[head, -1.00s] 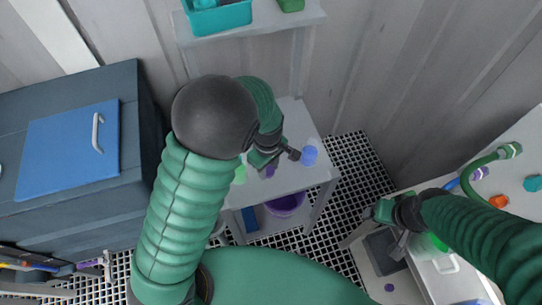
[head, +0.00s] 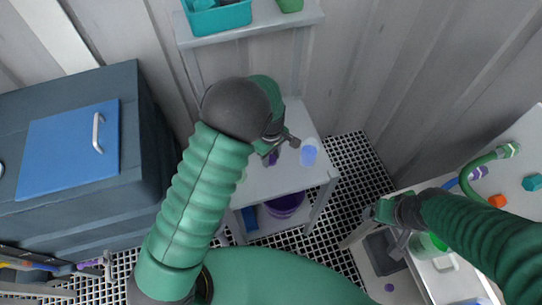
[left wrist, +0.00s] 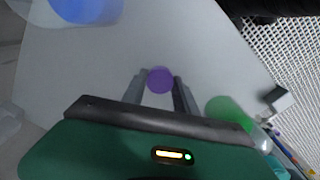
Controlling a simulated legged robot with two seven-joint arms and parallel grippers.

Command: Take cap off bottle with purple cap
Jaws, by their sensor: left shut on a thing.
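The purple cap (left wrist: 160,80) shows in the left wrist view as a round purple disc between the two fingers of my left gripper (left wrist: 160,92). In the head view a bit of purple (head: 273,159) shows at my left gripper (head: 281,150), over the small grey table (head: 290,182). My left gripper is shut on the purple cap. The bottle's body is hidden below the cap, and I cannot tell whether the two are joined. My right gripper (head: 374,246) is at the lower right, away from the cap, with its fingers apart and empty.
A blue-topped vessel (head: 309,152) stands on the table right of my left gripper. A green-topped vessel (left wrist: 230,112) shows in the left wrist view. A purple bucket (head: 285,206) is under the table. A shelf with a teal bin (head: 220,18) is behind.

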